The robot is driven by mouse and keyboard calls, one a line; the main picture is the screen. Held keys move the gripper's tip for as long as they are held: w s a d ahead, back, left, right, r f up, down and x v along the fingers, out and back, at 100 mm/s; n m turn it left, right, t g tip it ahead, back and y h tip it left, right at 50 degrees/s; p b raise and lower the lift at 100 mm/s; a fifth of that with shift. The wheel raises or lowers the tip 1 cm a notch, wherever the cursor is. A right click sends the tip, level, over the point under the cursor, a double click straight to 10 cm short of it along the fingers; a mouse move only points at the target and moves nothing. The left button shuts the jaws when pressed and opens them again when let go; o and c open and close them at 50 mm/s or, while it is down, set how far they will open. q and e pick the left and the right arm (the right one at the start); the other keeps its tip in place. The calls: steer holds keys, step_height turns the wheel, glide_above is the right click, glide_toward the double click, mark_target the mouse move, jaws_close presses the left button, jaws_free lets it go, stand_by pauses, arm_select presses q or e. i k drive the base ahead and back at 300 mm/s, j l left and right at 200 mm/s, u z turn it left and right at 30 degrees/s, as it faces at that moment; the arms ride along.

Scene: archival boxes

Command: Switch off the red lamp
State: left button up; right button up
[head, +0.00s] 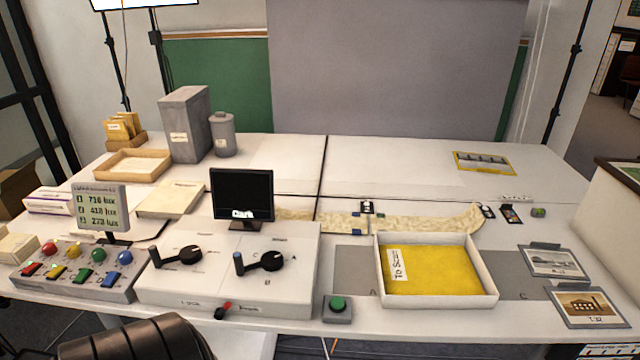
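A grey control panel (72,284) sits at the left front of the table. The red lamp (49,248), a small dome, is at the panel's left end. Beside it in a row are a yellow lamp (74,249), a green lamp (98,255) and a blue lamp (124,257). In front of the red lamp is a red rocker switch (31,269), with yellow, green and blue switches along the same row. I cannot tell for sure which lamps are lit. Neither of my grippers is in view.
A lux display (101,208) stands behind the panel. Right of the panel, a white console (208,285) carries two black levers and a dark monitor (242,194). A white tray (437,304) with a yellow folder is farther right. A dark rounded object (135,341) fills the bottom left.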

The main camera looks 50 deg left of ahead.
mark_target(29, 269)
steer(key=k+l+u, duration=0.1)
steer(key=u, duration=2.9)
